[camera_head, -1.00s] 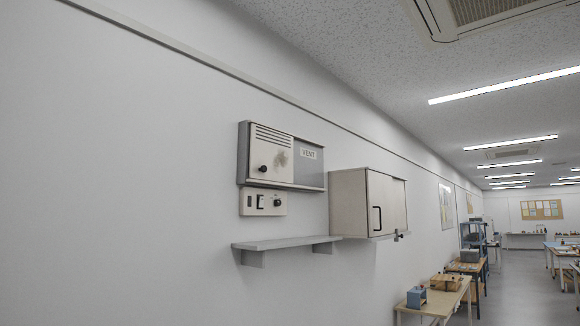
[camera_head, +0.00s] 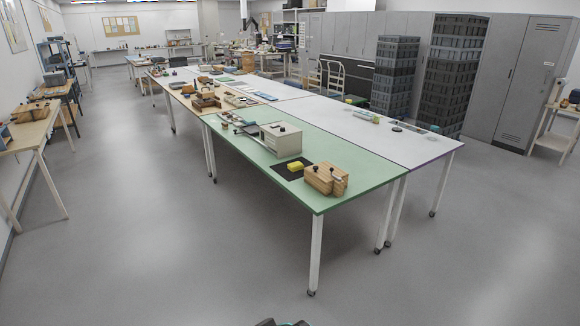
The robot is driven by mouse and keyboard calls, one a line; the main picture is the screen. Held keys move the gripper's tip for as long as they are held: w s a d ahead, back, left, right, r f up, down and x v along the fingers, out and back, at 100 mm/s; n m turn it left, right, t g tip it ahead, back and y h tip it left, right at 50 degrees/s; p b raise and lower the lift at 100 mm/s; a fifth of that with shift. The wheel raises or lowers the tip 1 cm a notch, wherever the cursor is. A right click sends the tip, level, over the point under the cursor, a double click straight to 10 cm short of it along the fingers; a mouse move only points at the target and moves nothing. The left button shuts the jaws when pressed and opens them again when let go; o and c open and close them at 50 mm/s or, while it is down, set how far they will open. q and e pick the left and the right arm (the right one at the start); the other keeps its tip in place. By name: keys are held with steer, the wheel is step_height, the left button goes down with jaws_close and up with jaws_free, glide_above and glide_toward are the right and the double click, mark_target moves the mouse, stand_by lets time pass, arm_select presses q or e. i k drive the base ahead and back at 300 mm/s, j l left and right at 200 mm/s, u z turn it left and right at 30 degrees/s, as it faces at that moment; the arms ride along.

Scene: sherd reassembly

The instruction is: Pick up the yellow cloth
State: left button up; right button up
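A small yellow thing (camera_head: 296,166), which appears to be the yellow cloth, lies on a dark mat (camera_head: 284,174) on the green-topped table (camera_head: 335,195). It is too small to make out folds or texture. It lies beside a wooden block-like box (camera_head: 327,178) near the table's front corner. Neither of my grippers can be made out. Only a cut-off dark part shows at the bottom edge.
A beige box (camera_head: 281,139) stands behind the mat. A white-topped table (camera_head: 400,146) adjoins on the right, and a wood-topped table (camera_head: 186,100) lies behind. Grey floor (camera_head: 170,250) is open in front and left. A side bench (camera_head: 30,130) stands at the left wall.

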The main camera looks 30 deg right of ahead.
mark_target(296, 166)
steer(key=i+l+z, duration=0.2)
steer(key=i, duration=0.7)
steer(key=i+l+z, duration=0.15)
steer(key=i, duration=0.75)
steer(key=i+j+z, duration=0.2)
steer(key=i, duration=0.7)
steer(key=i+z, duration=0.15)
steer(key=i, duration=0.75)
steer(key=i+z, duration=0.25)
steer(key=z, duration=0.15)
steer(key=i+j+z, duration=0.1)
steer(key=z, duration=0.3)
steer(key=i+j+z, duration=0.2)
steer(key=z, duration=0.2)
steer(key=i+j+z, duration=0.25)
steer(key=z, duration=0.15)
steer(key=i+j+z, duration=0.15)
steer(key=z, duration=0.25)
steer(key=i+j+z, duration=0.2)
steer(key=z, duration=0.15)
